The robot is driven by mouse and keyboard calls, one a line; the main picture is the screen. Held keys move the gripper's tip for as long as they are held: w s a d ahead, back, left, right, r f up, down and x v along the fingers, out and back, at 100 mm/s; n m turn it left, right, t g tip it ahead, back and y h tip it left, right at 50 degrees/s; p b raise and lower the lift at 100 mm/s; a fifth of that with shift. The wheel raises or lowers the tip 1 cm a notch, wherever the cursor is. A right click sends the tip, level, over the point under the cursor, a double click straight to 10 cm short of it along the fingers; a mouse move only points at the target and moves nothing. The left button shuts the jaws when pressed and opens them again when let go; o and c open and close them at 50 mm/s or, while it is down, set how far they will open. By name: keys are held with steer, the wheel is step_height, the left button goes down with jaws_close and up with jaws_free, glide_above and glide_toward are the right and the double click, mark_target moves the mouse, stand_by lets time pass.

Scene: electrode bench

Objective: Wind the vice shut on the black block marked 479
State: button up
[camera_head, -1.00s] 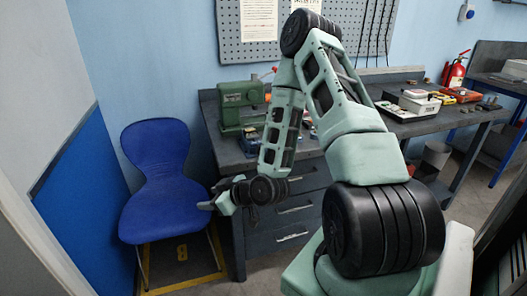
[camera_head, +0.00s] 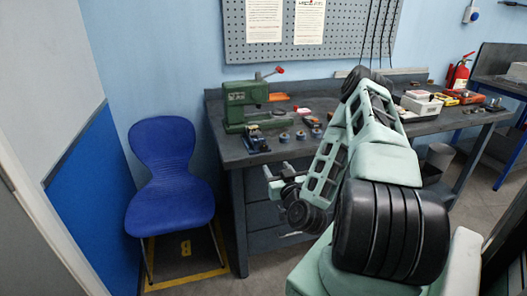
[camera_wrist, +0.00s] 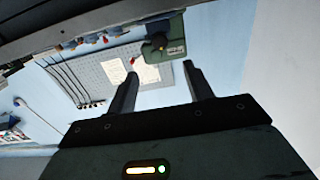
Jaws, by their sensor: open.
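A small dark blue and black device (camera_head: 255,139), which looks like the vice, sits near the bench's front left edge. I cannot tell how far its jaws are open. No block marked 479 can be made out; any marking is too small to read. My gripper (camera_head: 271,180) is in front of the bench, below the top and a little right of this device, apart from it. In the wrist view my gripper (camera_wrist: 163,72) has its two fingers spread with nothing between them.
A green press (camera_head: 236,107) with a red-knobbed lever stands behind the device; it also shows in the wrist view (camera_wrist: 163,45). Several small round parts, including a grey disc (camera_head: 284,137), lie to the right. A blue chair (camera_head: 165,175) stands left of the bench (camera_head: 225,154).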

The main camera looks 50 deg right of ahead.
mark_target(264, 148)
steer(key=b+x, duration=0.4)
steer(key=x, duration=1.1)
steer(key=shift+r+b, duration=0.1)
steer(key=shift+b, duration=0.3)
steer(key=shift+s, duration=0.1)
steer(key=c, duration=1)
